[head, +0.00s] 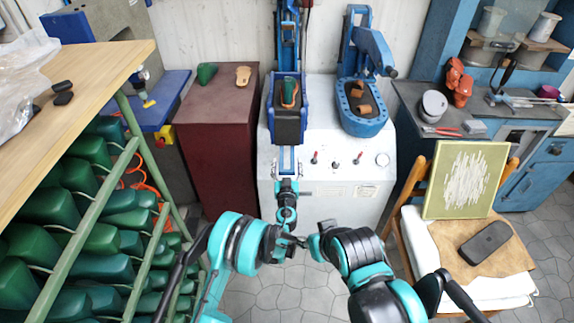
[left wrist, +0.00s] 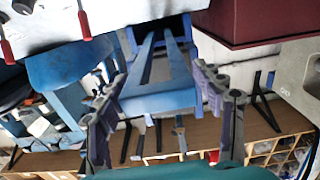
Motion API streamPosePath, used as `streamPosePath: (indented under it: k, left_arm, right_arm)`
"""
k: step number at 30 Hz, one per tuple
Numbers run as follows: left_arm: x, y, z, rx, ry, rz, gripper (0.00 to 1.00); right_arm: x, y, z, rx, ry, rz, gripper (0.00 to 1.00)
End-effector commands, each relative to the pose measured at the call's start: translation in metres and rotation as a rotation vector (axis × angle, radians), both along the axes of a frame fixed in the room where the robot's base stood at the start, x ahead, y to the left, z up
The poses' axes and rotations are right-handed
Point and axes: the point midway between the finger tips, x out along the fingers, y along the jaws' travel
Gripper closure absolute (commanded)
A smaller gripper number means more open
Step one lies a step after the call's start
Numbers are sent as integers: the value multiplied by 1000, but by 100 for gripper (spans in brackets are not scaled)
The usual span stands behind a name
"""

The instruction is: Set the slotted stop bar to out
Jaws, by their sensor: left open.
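The slotted stop bar (head: 288,158) is a pale blue bar below the left blue press, reaching over the white panel towards me. In the left wrist view the bar (left wrist: 158,98) is blue, with long slots running towards the dark machine opening. My left gripper (head: 287,183) is at the bar's near end. In the left wrist view its open fingers (left wrist: 163,95) stand on either side of that end; I cannot tell whether they touch it. My right arm (head: 350,250) is folded at lower centre, apart from the bar; its gripper fingers cannot be made out.
The white machine (head: 330,190) carries red-tipped levers and a second blue press (head: 362,105). A dark red cabinet (head: 215,125) stands left of it. A green shoe-last rack (head: 90,220) is at left, a chair with a framed panel (head: 465,180) at right. Floor between is clear.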

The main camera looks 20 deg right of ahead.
Motion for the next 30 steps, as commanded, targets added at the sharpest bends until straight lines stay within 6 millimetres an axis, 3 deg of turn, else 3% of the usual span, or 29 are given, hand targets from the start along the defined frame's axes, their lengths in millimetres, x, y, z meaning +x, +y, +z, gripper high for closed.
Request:
streamPosePath:
  k: [10,22,30]
  left_arm:
    - [-3,1,0,1,0,0,28]
    - [-62,17,0,0,0,-1,28]
    - [-73,21,0,0,0,0,28]
  right_arm:
    - [0,0,0,0,0,0,60]
    - [0,0,0,0,0,0,60]
    - [0,0,0,0,0,0,60]
